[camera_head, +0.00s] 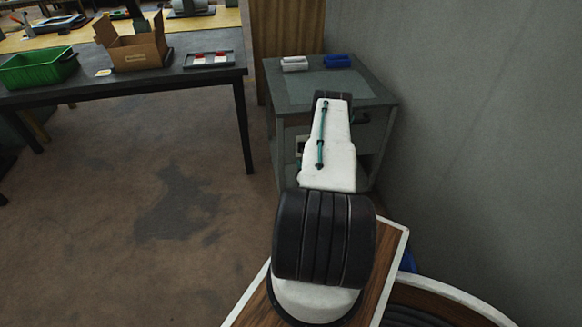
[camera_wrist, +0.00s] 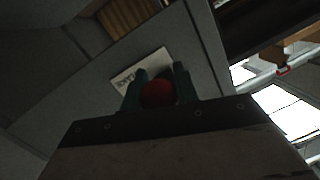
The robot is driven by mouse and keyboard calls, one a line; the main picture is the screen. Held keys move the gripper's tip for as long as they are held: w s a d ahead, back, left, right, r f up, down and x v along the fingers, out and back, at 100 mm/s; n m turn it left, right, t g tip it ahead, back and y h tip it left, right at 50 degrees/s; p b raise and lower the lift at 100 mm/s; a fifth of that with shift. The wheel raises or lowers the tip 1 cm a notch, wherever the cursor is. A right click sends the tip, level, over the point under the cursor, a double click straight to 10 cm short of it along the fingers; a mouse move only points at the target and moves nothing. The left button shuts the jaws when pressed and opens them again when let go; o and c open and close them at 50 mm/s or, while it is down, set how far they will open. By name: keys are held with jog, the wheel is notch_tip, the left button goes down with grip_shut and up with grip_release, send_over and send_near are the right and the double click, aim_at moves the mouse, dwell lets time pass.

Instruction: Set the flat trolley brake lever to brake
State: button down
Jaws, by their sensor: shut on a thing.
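In the wrist view a round red knob (camera_wrist: 157,93) sits between the two dark fingers of my gripper (camera_wrist: 158,84), which is shut on it. It looks like the end of the brake lever; the rest of the lever is hidden. A pale label plate (camera_wrist: 141,70) with dark lettering is on the grey panel just behind the knob. The lettering is too unclear to read. In the head view my arm reaches to the front of a grey cabinet-like unit (camera_head: 375,92). My arm hides the gripper and the knob there.
A white item (camera_head: 294,63) and a blue item (camera_head: 337,61) lie on the grey unit's top. A grey wall (camera_head: 480,120) stands close on the right. A dark table (camera_head: 120,83) at left holds a green crate (camera_head: 38,70) and an open carton (camera_head: 135,50). Floor between is clear.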

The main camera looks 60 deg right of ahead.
jog(key=shift+w+d+f+t+h, duration=0.15)
jog(key=shift+d+f+t+h, duration=0.05)
jog(key=shift+f+t+h, duration=0.25)
dwell(0.3)
jog(key=c, duration=1.1)
grip_release()
jog(key=shift+d+f, duration=0.1)
jog(key=v, duration=0.8)
jog(key=shift+w, duration=0.1)
